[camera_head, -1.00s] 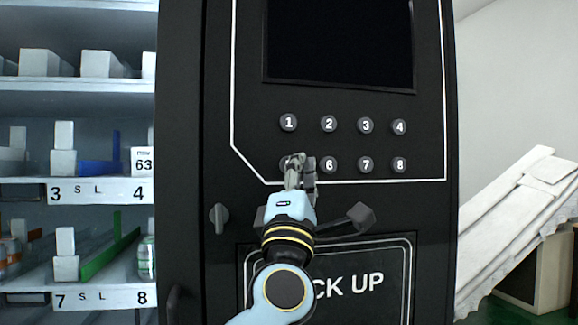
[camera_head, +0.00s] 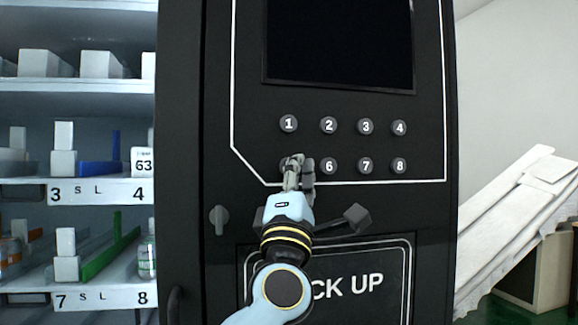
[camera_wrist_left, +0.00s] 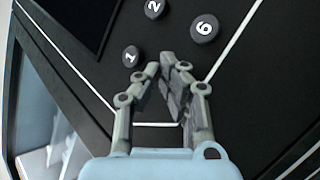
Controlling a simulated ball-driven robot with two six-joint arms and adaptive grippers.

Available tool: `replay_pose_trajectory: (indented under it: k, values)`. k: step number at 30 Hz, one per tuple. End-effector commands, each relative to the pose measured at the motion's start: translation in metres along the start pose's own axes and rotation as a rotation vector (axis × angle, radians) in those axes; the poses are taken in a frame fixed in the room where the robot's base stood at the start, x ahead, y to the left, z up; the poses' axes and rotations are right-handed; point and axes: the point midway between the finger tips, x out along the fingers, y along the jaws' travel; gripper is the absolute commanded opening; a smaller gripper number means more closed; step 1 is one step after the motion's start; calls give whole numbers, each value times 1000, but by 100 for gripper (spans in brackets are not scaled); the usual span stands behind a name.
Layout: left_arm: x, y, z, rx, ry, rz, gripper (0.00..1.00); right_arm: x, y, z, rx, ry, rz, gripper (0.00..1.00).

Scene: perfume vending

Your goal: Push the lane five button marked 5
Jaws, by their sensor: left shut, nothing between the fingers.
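The number buttons are round and dark with white digits, in two rows on the black machine front. In the head view, button 1 (camera_head: 288,123) and button 6 (camera_head: 329,165) flank the place of button 5 (camera_head: 283,164), which is mostly covered by my left gripper (camera_head: 298,161). That gripper is shut and empty, its fingertips in front of button 5. In the left wrist view, the gripper (camera_wrist_left: 162,68) points at the panel between button 1 (camera_wrist_left: 131,57) and button 6 (camera_wrist_left: 205,27). Button 5 is hidden there; I cannot tell whether the fingertips touch it. My right gripper is not in view.
A dark screen (camera_head: 338,45) is above the buttons, and a pick-up door (camera_head: 395,265) is below. A knob (camera_head: 219,217) sticks out at the left of the panel. Stocked shelves (camera_head: 75,190) stand on the left. White boards (camera_head: 510,225) lean at the right.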

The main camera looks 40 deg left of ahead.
Motion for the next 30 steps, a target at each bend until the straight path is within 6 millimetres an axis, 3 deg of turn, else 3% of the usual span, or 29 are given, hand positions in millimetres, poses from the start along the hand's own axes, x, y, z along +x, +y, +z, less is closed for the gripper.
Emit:
replay_pose_trajectory:
  k: [30]
  values:
    - [6,-4,-4,1,0,1,0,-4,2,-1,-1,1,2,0]
